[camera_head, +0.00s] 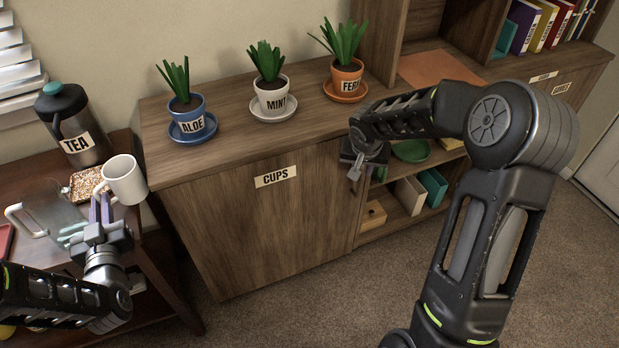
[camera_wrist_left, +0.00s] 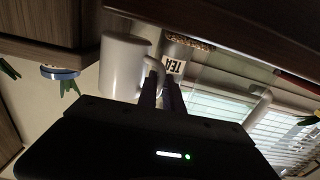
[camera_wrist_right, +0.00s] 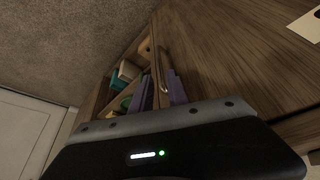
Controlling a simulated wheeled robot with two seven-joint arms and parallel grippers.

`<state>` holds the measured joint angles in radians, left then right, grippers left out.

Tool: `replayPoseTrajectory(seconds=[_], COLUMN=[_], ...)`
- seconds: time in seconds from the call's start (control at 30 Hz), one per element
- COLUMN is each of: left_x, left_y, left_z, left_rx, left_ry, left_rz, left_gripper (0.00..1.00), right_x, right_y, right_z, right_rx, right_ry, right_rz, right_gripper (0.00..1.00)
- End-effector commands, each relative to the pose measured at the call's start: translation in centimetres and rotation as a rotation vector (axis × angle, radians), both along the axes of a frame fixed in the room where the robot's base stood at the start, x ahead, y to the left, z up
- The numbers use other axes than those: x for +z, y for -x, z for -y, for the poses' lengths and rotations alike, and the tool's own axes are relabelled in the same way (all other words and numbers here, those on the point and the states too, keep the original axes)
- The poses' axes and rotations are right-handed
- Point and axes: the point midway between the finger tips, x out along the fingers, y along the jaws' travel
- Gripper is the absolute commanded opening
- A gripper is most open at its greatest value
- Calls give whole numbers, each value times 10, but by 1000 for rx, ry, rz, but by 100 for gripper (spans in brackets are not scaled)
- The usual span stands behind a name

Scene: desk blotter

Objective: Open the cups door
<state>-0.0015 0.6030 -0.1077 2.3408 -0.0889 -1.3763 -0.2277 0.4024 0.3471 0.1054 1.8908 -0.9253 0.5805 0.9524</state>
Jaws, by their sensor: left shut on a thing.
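The cups door (camera_head: 265,220) is the wooden cabinet front with the CUPS label (camera_head: 276,177) and looks shut. Contact cannot be told. My left gripper (camera_head: 104,208) is shut on the handle of a white mug (camera_head: 125,180), upright above the side table; the mug also shows in the left wrist view (camera_wrist_left: 122,65).
Open shelves (camera_head: 414,185) with boxes and a green bowl lie right of the door. A TEA flask (camera_head: 75,125) and glass pitcher (camera_head: 50,210) are at left. Carpet before the door is clear.

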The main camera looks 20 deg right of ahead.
Motion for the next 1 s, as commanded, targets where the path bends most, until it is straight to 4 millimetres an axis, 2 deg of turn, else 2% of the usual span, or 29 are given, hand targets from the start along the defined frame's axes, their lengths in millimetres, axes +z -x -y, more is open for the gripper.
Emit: replayPoseTrajectory(seconds=[0.3,0.5,0.67,0.9,1.0], left_x=[-8,-10,-10,-10,-10], left_y=[0,0,0,0,0], left_z=[0,0,0,0,0], left_rx=[0,0,0,0,0], left_ry=[0,0,0,0,0], left_rz=[3,3,3,3,3], left_gripper=[0,0,0,0,0], right_x=[-59,-85,-92,-92,-92], right_y=[-18,-28,-30,-30,-30], right_z=[14,20,22,22,22], right_rx=[0,0,0,1,1], right_ry=[-2,-1,-1,0,0], right_rz=[-4,-2,0,0,0], right_gripper=[20,20,20,20,12])
